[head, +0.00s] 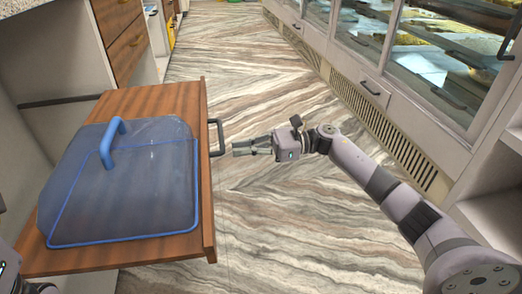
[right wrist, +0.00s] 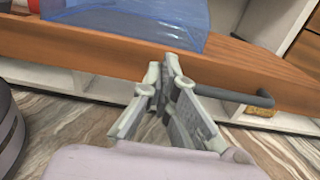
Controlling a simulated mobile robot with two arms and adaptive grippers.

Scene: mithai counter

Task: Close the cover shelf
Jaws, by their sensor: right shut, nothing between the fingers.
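The cover shelf (head: 190,250) is a wooden pull-out shelf that stands out from the cabinet at the left of the head view. A translucent blue cover (head: 125,185) with a blue handle lies on it. A dark bar handle (head: 220,138) is on the shelf's front. My right gripper (head: 236,147) is shut and empty, just beside this handle. In the right wrist view the fingers (right wrist: 167,65) are in front of the shelf's front board (right wrist: 105,50), with the handle (right wrist: 235,94) to their right. Whether they touch is unclear. My left gripper does not show.
Wooden drawers (head: 125,40) are in the cabinet behind the shelf. A glass display case (head: 400,60) with sweets lines the right side, with a vented base (head: 385,130). The striped floor (head: 230,60) between them is clear.

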